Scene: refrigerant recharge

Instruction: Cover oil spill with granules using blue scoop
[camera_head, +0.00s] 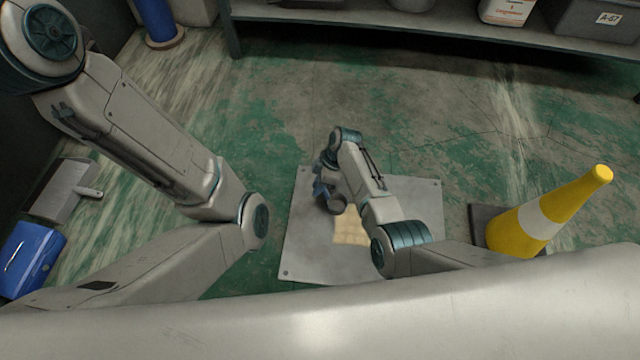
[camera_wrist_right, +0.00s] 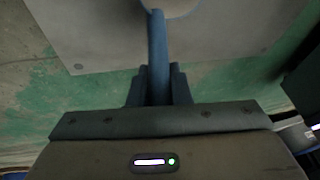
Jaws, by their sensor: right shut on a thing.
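My right gripper (camera_head: 324,188) is over the grey metal plate (camera_head: 302,250) on the floor, partly hidden by its own arm in the head view. The right wrist view shows its fingers (camera_wrist_right: 157,88) shut on the blue handle of the scoop (camera_wrist_right: 157,45). The scoop's bowl is at the top edge of that view, mostly cut off, with something pale at it. A tan patch of granules (camera_head: 350,231) lies on the plate, partly behind my right arm. No dark oil can be made out. My left arm is folded at the left; its gripper is not in view.
A yellow cone with a white band (camera_head: 541,217) stands right of the plate. A blue container (camera_head: 30,258) and a grey dustpan-like object (camera_head: 62,190) are at the left. A shelf (camera_head: 440,28) runs along the back. Open floor lies between shelf and plate.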

